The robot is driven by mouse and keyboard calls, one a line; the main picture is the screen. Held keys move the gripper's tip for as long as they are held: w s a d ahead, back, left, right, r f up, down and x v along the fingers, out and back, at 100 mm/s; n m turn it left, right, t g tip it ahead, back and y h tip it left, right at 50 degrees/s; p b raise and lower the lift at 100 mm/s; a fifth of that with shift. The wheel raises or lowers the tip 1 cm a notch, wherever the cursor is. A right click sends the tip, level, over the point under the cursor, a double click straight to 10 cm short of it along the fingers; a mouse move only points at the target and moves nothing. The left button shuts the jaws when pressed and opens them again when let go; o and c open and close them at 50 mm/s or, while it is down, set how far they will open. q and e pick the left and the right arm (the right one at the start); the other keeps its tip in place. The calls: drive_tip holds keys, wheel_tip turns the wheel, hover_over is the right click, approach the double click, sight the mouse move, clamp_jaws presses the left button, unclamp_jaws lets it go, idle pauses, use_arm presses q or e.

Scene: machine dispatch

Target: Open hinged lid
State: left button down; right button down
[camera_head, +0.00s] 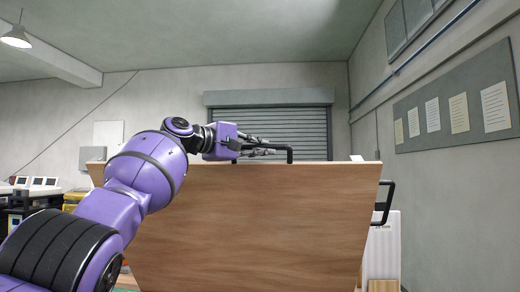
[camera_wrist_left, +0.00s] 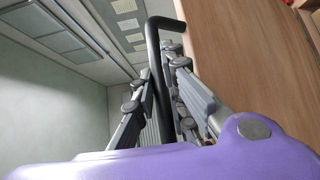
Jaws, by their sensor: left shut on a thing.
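The wooden lid (camera_head: 250,220) stands raised and nearly upright in the head view, its broad face filling the lower middle. It also shows in the left wrist view (camera_wrist_left: 240,50) along the right. A black bar handle (camera_head: 289,152) is on its top edge. My left gripper (camera_head: 272,150) reaches over that edge from the left and is shut on the handle. In the left wrist view the handle (camera_wrist_left: 154,50) runs between the fingers of the gripper (camera_wrist_left: 160,95). What lies behind the lid is hidden. My right gripper is not in view.
A second black handle (camera_head: 387,203) sticks out at the right side of the box. A white panel-like object (camera_head: 384,245) stands behind it. Equipment (camera_head: 35,190) stands at the far left. A grey shutter (camera_head: 270,125) and walls are behind.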

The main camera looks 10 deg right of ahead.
use_arm(q)
drive_tip(key=shift+f, duration=0.1)
drive_tip(key=c, duration=1.8)
unclamp_jaws()
drive_tip(key=shift+o, duration=0.2)
drive_tip(key=shift+a, duration=0.1)
drive_tip(key=v, duration=1.1)
drive_tip(key=shift+s+a, duration=0.2)
drive_tip(key=shift+a, duration=0.2)
